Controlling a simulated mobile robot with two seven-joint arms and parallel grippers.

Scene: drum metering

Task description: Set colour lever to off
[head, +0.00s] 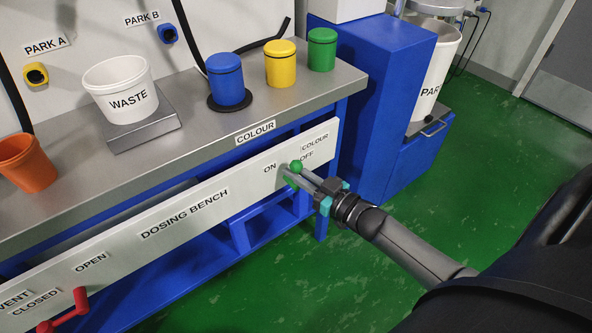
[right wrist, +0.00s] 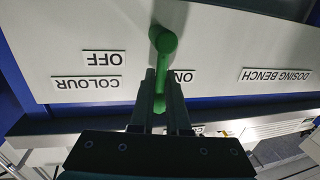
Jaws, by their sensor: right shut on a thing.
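The green colour lever (head: 296,166) is on the white front panel of the bench, between the ON label (head: 270,169) and the OFF label (head: 307,156). My right gripper (head: 303,175) is shut on it, coming in from the lower right. In the right wrist view, where the labels appear upside down, the lever (right wrist: 165,42) has its rounded end clear of the fingers. Its bar runs between the two fingertips (right wrist: 161,88). The fingers hide part of the bar. The bar stands between ON and OFF, at neither label exactly. My left gripper is not in view.
The grey bench top (head: 205,138) holds blue (head: 226,80), yellow (head: 280,64) and green (head: 321,50) lidded pots and a WASTE bucket (head: 122,90). A red lever (head: 70,312) is at the panel's lower left. Green floor (head: 290,285) is clear in front.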

